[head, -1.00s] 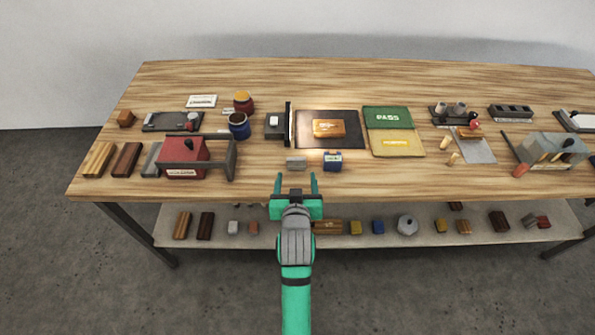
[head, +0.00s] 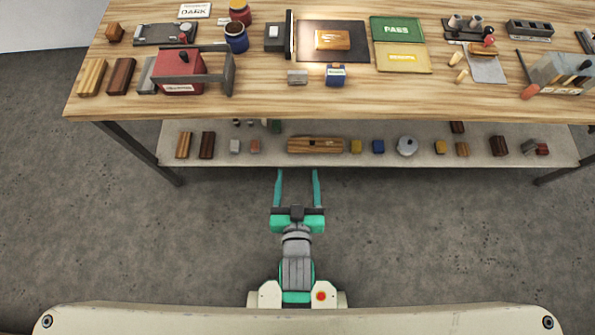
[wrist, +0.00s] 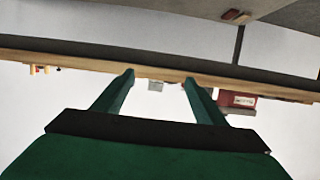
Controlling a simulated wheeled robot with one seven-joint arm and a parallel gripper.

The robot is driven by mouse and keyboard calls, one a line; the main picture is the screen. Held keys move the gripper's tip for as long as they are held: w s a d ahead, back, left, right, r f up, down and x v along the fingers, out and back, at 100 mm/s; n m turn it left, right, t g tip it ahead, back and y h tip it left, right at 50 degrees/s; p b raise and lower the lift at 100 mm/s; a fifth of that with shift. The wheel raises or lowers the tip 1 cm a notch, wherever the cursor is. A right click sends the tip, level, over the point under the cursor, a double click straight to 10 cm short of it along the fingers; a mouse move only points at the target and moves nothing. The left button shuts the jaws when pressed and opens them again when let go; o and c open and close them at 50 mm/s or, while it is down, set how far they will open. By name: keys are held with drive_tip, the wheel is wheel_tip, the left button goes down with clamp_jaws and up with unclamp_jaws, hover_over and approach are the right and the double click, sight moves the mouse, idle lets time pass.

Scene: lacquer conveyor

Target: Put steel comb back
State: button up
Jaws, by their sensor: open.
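My gripper (head: 298,178) is open and empty, with its two fingers apart, in front of the table and below its front edge in the head view. I cannot pick out the steel comb for certain. A small grey metal-looking block (head: 297,77) sits near the table's front edge, left of a small blue block (head: 335,75). A grey block also shows beyond the fingertips in the wrist view (wrist: 155,86), where the gripper (wrist: 158,82) is open too. No object is between the fingers.
The wooden table (head: 260,101) holds a red box (head: 180,84), a dark mat (head: 354,54) with a wooden block, green PASS and yellow pads (head: 403,58), and a clear-sided holder (head: 560,72) at right. A lower shelf (head: 272,146) carries several blocks. The floor in front is clear.

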drive_tip(key=f+v, duration=0.1)
drive_tip(key=v, duration=1.6)
drive_tip(key=shift+s+t, duration=0.15)
drive_tip(key=shift+t, duration=0.25)
